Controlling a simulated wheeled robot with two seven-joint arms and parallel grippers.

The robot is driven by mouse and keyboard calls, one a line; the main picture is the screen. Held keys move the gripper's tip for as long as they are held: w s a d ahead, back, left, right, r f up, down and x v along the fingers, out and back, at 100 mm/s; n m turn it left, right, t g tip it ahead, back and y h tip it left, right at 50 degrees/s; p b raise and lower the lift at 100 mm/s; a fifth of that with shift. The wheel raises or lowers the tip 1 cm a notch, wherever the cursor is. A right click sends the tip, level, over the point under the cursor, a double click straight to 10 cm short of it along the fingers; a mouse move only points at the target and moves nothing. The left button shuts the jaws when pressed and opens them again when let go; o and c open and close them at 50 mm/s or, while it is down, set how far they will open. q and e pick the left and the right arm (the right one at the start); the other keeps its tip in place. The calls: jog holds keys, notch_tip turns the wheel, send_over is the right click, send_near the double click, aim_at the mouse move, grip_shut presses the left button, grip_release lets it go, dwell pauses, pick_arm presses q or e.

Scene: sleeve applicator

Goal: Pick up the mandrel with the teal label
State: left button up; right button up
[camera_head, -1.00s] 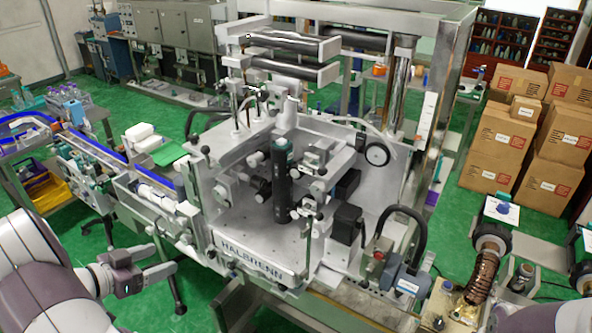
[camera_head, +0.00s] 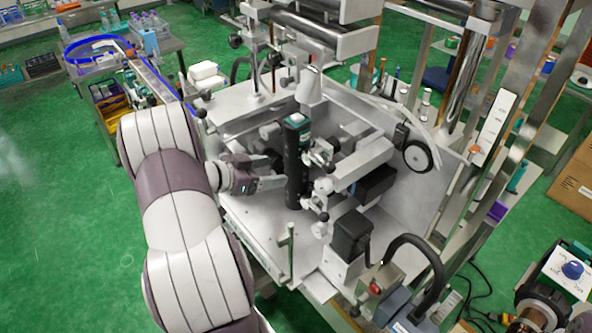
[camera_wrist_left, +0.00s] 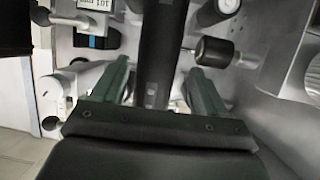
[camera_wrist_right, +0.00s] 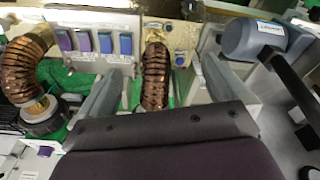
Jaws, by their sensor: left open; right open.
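The mandrel (camera_head: 294,172) is a black upright cylinder with a teal-labelled top (camera_head: 297,121), standing on the machine's light deck. My left gripper (camera_head: 279,172) is open at its left side, with the fingers pointing at its middle. In the left wrist view the black mandrel (camera_wrist_left: 163,45) runs between the two green fingers (camera_wrist_left: 160,88), with space on both sides. Its top and label are out of that view. My right gripper (camera_wrist_right: 155,88) is open, with nothing held between its fingers.
Rollers and knobs (camera_wrist_left: 214,52) sit close around the mandrel. A black box (camera_head: 351,235) and a grey unit with a red button (camera_head: 376,288) stand to the right. In the right wrist view a copper corrugated hose (camera_wrist_right: 155,75) and coloured switches (camera_wrist_right: 103,42) lie beyond the fingers.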

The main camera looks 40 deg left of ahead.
aim_at(286, 166)
pick_arm(q)
jog(key=b+x, duration=0.4)
jog(key=x, duration=0.3)
jog(key=shift+w+d+f, duration=0.1)
jog(key=shift+w, duration=0.2)
jog(key=shift+s+r, duration=0.35)
jog(key=c, duration=1)
jog(key=shift+w, duration=0.2)
jog(key=shift+c, duration=1.3)
pick_arm(e)
jog(key=f, duration=0.2)
jog(key=w+f, duration=0.1)
jog(key=f, duration=0.1)
jog(key=shift+w+d+f, duration=0.15)
jog(key=shift+f, duration=0.15)
jog(key=shift+r, duration=0.1)
